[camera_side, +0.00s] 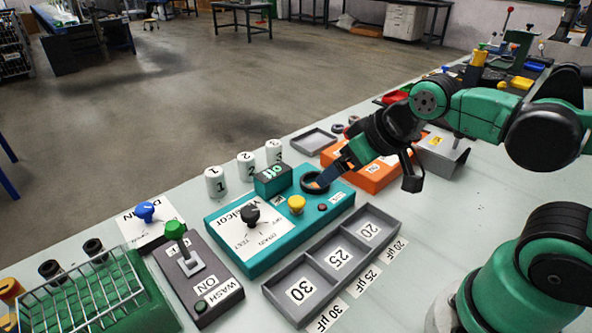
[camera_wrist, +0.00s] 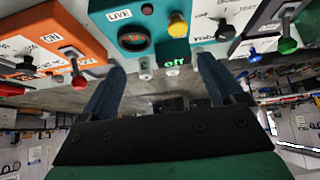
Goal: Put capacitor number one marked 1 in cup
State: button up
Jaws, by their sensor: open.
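Capacitor 1 (camera_side: 215,182) is a white cylinder marked 1, standing upright at the back left of the teal panel. Similar cylinders marked 2 (camera_side: 246,167) and 3 (camera_side: 274,152) stand in a row to its right. The round black cup (camera_side: 315,182) is on the teal panel; it also shows in the wrist view (camera_wrist: 133,40). My gripper (camera_side: 332,174) hangs close to the cup, its blue fingers apart and empty. In the wrist view my gripper (camera_wrist: 158,82) is open; small white cylinders (camera_wrist: 145,68) lie beyond, their numbers unreadable.
The teal panel (camera_side: 230,245) carries black and yellow knobs and a green display. A grey tray (camera_side: 318,265) marked 30, 25 and 20 lies in front. A grey wash box (camera_side: 205,285) and a wire rack (camera_side: 90,290) stand left. An orange box (camera_side: 375,178) is right of my gripper.

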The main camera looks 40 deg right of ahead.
aim_at(216, 171)
jog(key=w+a+m+y, duration=0.1)
jog(key=w+m, duration=0.3)
jog(key=w+a+m+y, duration=0.1)
jog(key=w+m, duration=0.4)
jog(key=w+a+r+m+y, duration=0.1)
jog(key=w+m, duration=0.3)
jog(key=shift+w+a+m+g, duration=0.25)
jog(key=shift+a+m+g, duration=0.05)
jog(key=shift+a+m, duration=0.1)
jog(key=w+a+f+m+y, duration=0.1)
jog(key=w+f+m, duration=0.2)
jog(key=m, duration=0.1)
jog(key=w+a+f+m+y, duration=0.1)
jog(key=w+f+m, duration=0.2)
jog(key=m, duration=0.1)
jog(key=w+a+f+m+y, duration=0.1)
jog(key=w+f+m, duration=0.2)
jog(key=w+m, duration=0.1)
jog(key=shift+w+a+f+m, duration=0.3)
jog(key=shift+f+m, duration=0.15)
jog(key=shift+m, duration=0.15)
jog(key=shift+x, duration=2.6)
grip_shut()
jog(key=shift+r, duration=0.1)
